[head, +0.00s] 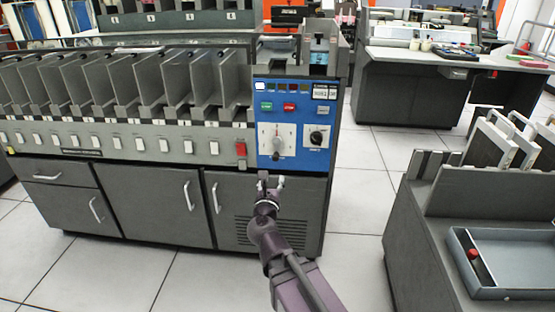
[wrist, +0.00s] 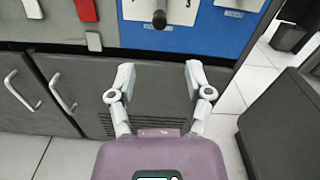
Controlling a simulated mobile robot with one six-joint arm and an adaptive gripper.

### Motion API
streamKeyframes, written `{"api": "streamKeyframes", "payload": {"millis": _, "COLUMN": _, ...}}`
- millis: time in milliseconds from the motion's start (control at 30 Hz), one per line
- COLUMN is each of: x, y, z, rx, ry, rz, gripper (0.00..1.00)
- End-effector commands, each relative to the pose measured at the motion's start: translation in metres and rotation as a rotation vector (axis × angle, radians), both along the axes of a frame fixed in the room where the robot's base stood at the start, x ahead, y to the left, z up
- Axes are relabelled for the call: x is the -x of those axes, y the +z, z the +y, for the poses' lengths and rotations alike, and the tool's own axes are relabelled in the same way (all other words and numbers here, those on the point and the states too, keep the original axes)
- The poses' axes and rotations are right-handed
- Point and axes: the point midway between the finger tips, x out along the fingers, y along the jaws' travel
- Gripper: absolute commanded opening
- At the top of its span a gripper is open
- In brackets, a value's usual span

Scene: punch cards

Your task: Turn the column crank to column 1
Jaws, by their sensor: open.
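The column crank (head: 277,147) is on a white dial plate on the blue control panel (head: 262,92) at the right end of the card sorter. Its dark handle points down. In the wrist view the knob of the crank (wrist: 159,19) shows at the top edge, and the rest of the dial is cut off. The column marks are too small to read. My gripper (head: 271,180) is open and empty, just below the crank and apart from it. In the wrist view my gripper (wrist: 160,75) has its fingers spread in front of the cabinet door.
A smaller black knob (head: 316,138) on a white plate sits right of the crank. A red switch (head: 241,149) is to its left. Green and red buttons are above. A grey cart with a blue-grey tray (head: 459,264) stands at the right. The floor between is clear.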

Motion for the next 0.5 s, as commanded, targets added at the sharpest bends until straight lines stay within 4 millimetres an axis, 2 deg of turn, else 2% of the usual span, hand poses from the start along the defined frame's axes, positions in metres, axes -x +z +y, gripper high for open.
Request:
{"api": "streamKeyframes", "payload": {"millis": 267, "x": -0.001, "y": 0.000, "z": 0.000, "rx": 0.002, "ry": 0.001, "rz": -0.001, "gripper": 0.65}}
{"api": "streamKeyframes", "payload": {"millis": 500, "x": -0.014, "y": 0.000, "z": 0.000, "rx": 0.002, "ry": 0.001, "rz": -0.001, "gripper": 0.65}}
